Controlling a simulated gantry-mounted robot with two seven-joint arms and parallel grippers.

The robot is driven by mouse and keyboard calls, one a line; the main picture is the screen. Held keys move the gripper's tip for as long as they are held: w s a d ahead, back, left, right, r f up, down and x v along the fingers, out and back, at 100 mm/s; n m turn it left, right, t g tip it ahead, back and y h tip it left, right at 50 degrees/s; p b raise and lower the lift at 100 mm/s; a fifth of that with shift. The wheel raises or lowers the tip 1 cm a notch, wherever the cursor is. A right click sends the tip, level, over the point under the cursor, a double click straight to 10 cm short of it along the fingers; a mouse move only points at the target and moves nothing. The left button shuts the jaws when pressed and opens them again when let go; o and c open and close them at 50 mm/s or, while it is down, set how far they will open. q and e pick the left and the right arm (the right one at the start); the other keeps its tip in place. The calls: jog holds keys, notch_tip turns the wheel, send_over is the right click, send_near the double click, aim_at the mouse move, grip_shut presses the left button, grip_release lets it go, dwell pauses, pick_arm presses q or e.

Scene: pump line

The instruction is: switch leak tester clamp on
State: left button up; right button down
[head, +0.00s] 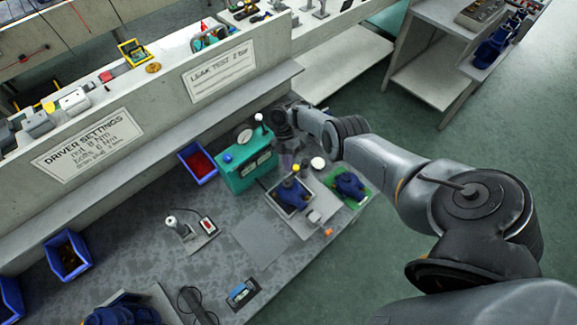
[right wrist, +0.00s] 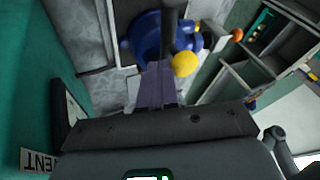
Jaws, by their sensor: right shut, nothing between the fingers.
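The leak tester is a teal box (head: 245,165) with a round gauge and a blue button, standing on the bench. A stalk with a white ball (head: 258,118) rises by its top. Beside the box, a blue pump (head: 291,193) sits on a grey fixture, with a yellow knob (head: 296,167) above it. The right wrist view shows the yellow knob (right wrist: 185,64) close to a dark bar over the blue pump (right wrist: 147,38). My right gripper (right wrist: 158,82) is shut and empty, its fingertips just beside the knob; I cannot tell whether they touch. My left gripper is out of view.
A second blue pump (head: 349,184) sits on a green pad to the right. A blue bin with red contents (head: 198,163) stands left of the tester. A low wall with a shelf runs behind.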

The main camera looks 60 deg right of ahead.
jog(key=v, duration=0.9)
jog(key=shift+d+r+b, duration=0.2)
jog(key=shift+r+b, duration=0.05)
jog(key=shift+b, duration=0.05)
jog(key=shift+w, duration=0.1)
